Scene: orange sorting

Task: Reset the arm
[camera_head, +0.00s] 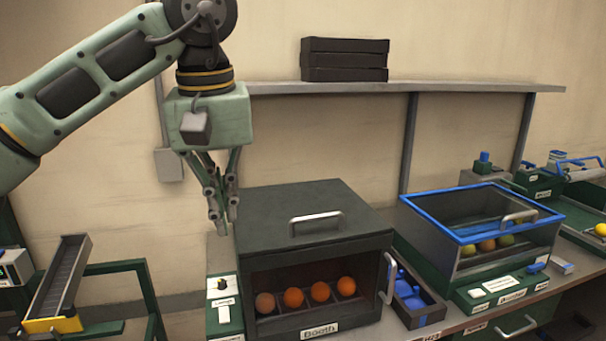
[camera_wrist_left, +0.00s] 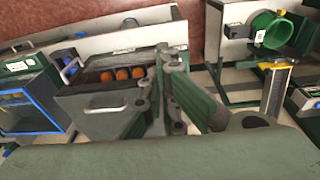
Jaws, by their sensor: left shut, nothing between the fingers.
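My left arm comes in from the upper left in the head view. My left gripper (camera_head: 222,212) hangs pointing down, left of the dark booth (camera_head: 318,218) and above the bench's left end. It is shut and holds nothing. In the left wrist view the gripper (camera_wrist_left: 172,118) shows in the middle, with the booth (camera_wrist_left: 100,102) beside it to the left. Several oranges (camera_head: 320,291) sit in a row inside the booth's open front. My right gripper is in neither view.
A lamp switch box (camera_head: 223,310) stands left of the booth. A ramp (camera_head: 62,280) stands at left.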

